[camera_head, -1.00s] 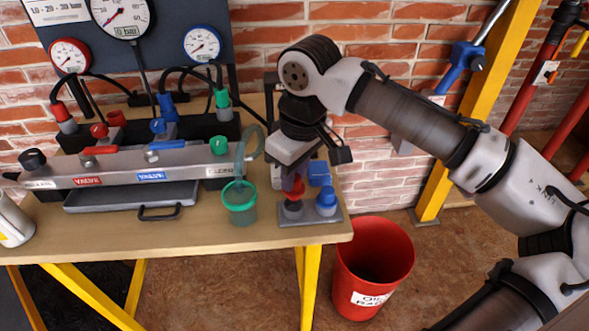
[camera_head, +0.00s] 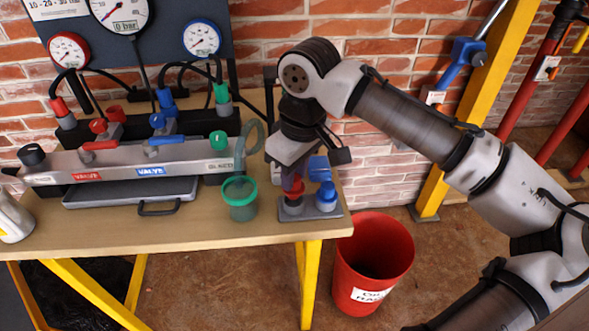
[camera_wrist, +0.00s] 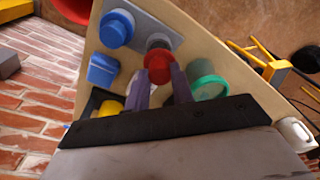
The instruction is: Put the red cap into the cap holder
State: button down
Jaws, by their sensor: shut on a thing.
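The cap holder (camera_head: 312,215) is a grey plate with posts at the table's front right corner. My gripper (camera_head: 293,184) points down over its front left post and is shut on the red cap (camera_head: 293,199). In the wrist view the red cap (camera_wrist: 159,68) sits between my two purple fingertips (camera_wrist: 160,80), right at a grey post (camera_wrist: 158,42). I cannot tell whether it is fully seated. A blue cap (camera_head: 326,195) stands on the post to the right; it also shows in the wrist view (camera_wrist: 116,28).
A green-rimmed cup (camera_head: 240,205) stands just left of the holder. A blue object (camera_head: 319,168) is behind the holder. The valve block (camera_head: 130,165) fills the table's left side. A red bin (camera_head: 372,265) stands on the floor to the right.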

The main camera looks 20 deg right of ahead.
jog(key=shift+f, duration=0.3)
jog(key=shift+f, duration=0.35)
jog(key=shift+f+b, duration=0.3)
jog(key=shift+f, duration=0.05)
dwell(0.4)
jog(key=shift+f, duration=0.35)
jog(key=shift+f, duration=0.15)
dwell(0.5)
jog(key=c, duration=0.6)
grip_release()
jog(key=shift+c, duration=0.2)
